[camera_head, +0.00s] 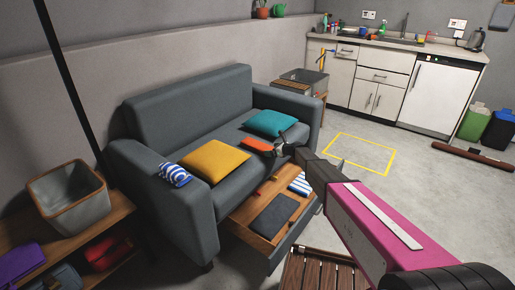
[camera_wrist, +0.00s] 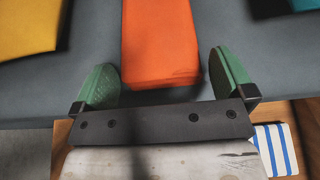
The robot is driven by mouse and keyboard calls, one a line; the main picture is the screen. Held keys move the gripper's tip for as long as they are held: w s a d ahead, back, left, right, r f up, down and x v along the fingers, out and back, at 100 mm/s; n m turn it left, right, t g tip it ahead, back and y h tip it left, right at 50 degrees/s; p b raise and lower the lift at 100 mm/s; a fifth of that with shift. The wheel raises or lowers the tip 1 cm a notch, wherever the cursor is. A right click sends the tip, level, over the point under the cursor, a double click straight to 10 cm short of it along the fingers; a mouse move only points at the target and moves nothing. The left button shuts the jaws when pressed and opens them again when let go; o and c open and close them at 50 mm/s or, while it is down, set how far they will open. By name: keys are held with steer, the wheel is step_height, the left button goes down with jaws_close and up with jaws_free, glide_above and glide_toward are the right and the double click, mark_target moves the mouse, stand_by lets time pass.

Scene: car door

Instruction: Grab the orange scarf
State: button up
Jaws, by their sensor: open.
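The orange scarf (camera_head: 258,145) lies folded on the grey sofa seat, between the yellow cushion and the teal cushion. In the wrist view the scarf (camera_wrist: 160,45) is a flat orange strip that runs up from between my fingers. My gripper (camera_head: 283,146) reaches in from the right, close to the scarf's right end. In the wrist view my gripper (camera_wrist: 161,80) is open, with one green finger pad on each side of the scarf's near end. Small gaps show between the pads and the scarf. The height of the fingers above the seat is hard to tell.
A yellow cushion (camera_head: 214,161) and a teal cushion (camera_head: 270,123) flank the scarf. Below the seat, an open drawer (camera_head: 247,229) holds a dark folded cloth and a blue-striped cloth (camera_head: 300,184). A blue-striped cloth (camera_head: 174,174) lies on the sofa's left arm.

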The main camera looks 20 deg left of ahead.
mark_target(258, 146)
steer(key=x, duration=0.3)
steer(key=c, duration=0.7)
